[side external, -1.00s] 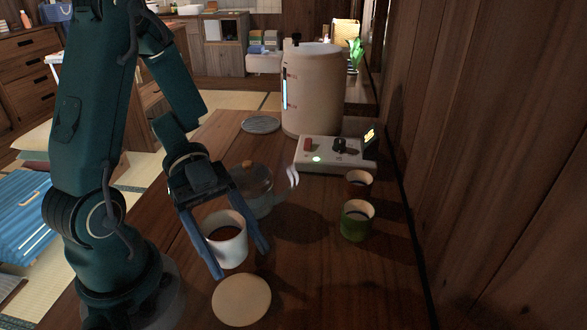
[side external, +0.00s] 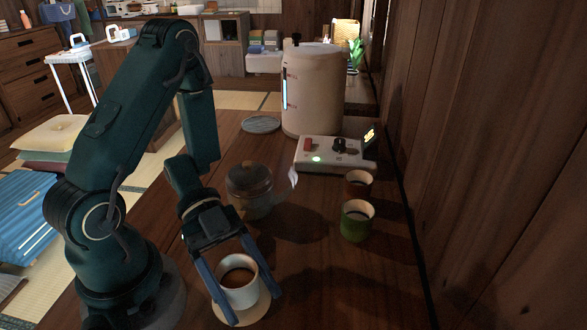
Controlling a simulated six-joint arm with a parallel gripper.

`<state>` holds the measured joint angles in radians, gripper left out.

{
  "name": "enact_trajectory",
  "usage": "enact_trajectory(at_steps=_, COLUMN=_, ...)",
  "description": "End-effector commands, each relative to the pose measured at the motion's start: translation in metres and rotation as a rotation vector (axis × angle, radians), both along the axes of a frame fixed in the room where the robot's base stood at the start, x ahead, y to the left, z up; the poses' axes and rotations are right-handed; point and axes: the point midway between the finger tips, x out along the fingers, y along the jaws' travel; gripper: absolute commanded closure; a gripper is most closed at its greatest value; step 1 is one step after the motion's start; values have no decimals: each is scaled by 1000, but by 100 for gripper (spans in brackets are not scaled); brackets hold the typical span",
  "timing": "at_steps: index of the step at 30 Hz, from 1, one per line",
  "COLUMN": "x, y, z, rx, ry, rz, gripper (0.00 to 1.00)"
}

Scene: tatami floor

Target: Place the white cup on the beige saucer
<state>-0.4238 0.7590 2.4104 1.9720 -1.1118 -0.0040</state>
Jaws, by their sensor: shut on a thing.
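The white cup (side external: 240,293) holds a dark brown liquid and is upright. My gripper (side external: 254,308) is shut on it, with one blue finger on each side of the cup. The beige saucer (side external: 258,313) lies on the wooden table, and the cup is over it, covering most of it. I cannot tell whether the cup's base touches the saucer.
A glass pot (side external: 252,190) with a lid stands behind my gripper. A green cup (side external: 357,220) and a brown cup (side external: 359,184) stand to the right. A control box (side external: 335,155) and a large beige tank (side external: 311,90) are farther back. The table's right front is clear.

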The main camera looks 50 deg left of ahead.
Motion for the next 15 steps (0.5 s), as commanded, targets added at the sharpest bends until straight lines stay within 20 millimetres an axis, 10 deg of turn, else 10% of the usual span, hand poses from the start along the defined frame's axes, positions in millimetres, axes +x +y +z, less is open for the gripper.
enact_trajectory(at_steps=11, x=0, y=0, z=-3, rx=-1, ry=0, rz=0, gripper=100)
enact_trajectory(at_steps=12, x=0, y=0, z=-3, rx=0, ry=-1, rz=0, gripper=21)
enact_trajectory(at_steps=15, x=0, y=0, z=-3, rx=0, ry=-1, rz=0, gripper=0)
